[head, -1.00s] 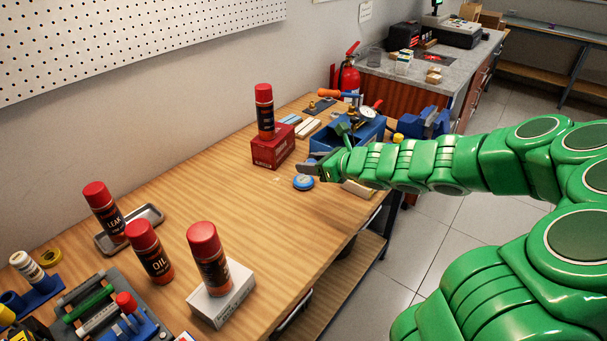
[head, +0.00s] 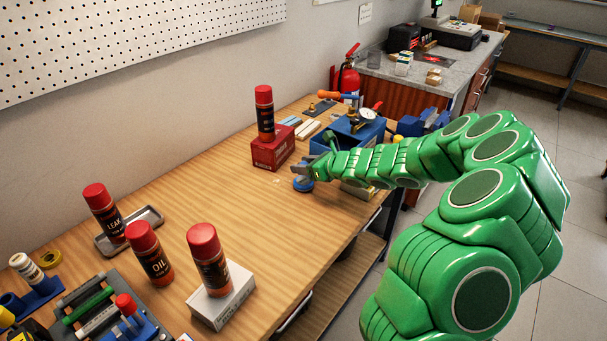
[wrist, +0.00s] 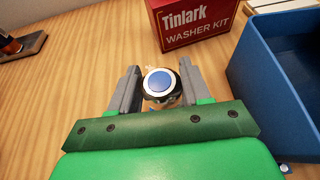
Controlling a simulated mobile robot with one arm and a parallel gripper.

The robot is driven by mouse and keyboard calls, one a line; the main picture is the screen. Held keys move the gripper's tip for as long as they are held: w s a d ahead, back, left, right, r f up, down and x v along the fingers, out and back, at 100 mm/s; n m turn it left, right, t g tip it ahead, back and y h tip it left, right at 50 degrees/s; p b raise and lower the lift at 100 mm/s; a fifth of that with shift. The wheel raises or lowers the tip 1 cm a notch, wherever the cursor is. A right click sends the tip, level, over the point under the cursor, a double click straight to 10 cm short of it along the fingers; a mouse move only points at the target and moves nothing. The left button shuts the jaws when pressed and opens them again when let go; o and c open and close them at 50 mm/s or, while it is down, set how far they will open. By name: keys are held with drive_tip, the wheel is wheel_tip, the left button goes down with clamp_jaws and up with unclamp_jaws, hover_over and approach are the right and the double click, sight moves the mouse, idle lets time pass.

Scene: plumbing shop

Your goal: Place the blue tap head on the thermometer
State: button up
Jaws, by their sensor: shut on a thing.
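The blue tap head (wrist: 161,83) has a round blue top with a pale rim and a darker body. It sits between the two grey fingers of my gripper (wrist: 159,92), which is shut on it. In the head view, the tap head (head: 303,185) shows under my gripper (head: 304,174), low at the wooden bench top. I cannot tell whether it still touches the wood. A round white dial (head: 367,115), which looks like the thermometer, stands at the blue bin, behind and right of my gripper. Its lower part is hard to make out.
The red washer kit box (head: 270,152) stands left of my gripper with a red-capped can (head: 264,112) on it. The blue bin (head: 345,135) is close behind and right. Several red-capped cans stand nearer. The bench middle (head: 235,200) is clear.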

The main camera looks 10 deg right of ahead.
sight(304, 181)
drive_tip(key=shift+w+a+f, duration=0.1)
drive_tip(key=shift+w+f, duration=0.2)
drive_tip(key=shift+f, duration=1.65)
drive_tip(key=shift+f, duration=0.1)
drive_tip(key=o, duration=1.1)
drive_tip(key=shift+c, duration=0.2)
drive_tip(key=shift+v, duration=6.05)
